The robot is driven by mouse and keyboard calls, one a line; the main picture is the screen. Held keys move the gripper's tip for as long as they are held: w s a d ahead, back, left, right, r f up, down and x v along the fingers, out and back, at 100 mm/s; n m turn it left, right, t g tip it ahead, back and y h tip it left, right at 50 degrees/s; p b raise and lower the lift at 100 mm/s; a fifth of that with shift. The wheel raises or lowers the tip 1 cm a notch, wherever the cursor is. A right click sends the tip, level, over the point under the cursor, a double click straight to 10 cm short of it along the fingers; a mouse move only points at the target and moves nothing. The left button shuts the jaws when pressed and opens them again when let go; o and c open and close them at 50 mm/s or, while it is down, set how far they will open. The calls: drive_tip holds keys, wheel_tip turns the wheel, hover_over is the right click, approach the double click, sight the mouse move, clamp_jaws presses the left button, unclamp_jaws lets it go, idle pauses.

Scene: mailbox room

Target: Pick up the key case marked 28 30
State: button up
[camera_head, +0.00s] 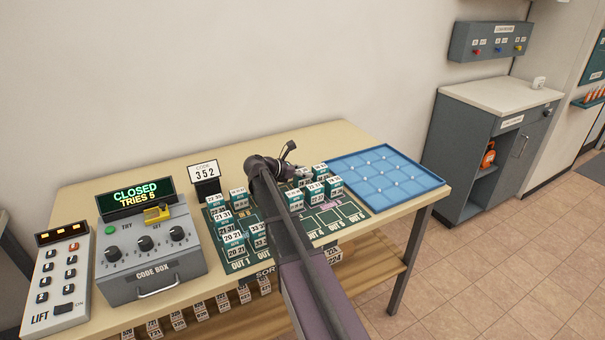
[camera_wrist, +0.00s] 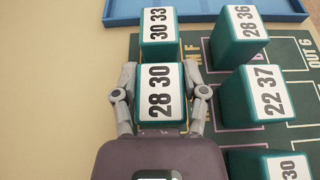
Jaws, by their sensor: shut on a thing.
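The key case marked 28 30 (camera_wrist: 161,92) is a teal block with a white label. It shows in the wrist view, standing between the two fingers of my gripper (camera_wrist: 160,105). The fingers touch it on its left and right sides, and my gripper is shut on it. I cannot tell whether it is lifted off the mat. In the head view my gripper (camera_head: 287,168) is over the back part of the green sorting mat (camera_head: 325,222), and my arm hides the case there.
Case 30 33 (camera_wrist: 160,28) stands just beyond the held one. Cases 28 36 (camera_wrist: 240,40) and 22 37 (camera_wrist: 253,97) stand to the right. A blue tray (camera_head: 385,178) lies at the table's right end. A code box (camera_head: 150,245) and lift panel (camera_head: 60,280) stand at left.

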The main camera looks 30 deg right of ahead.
sight(305, 170)
drive_tip(key=shift+r+p, duration=4.55)
drive_tip(key=shift+r, duration=0.2)
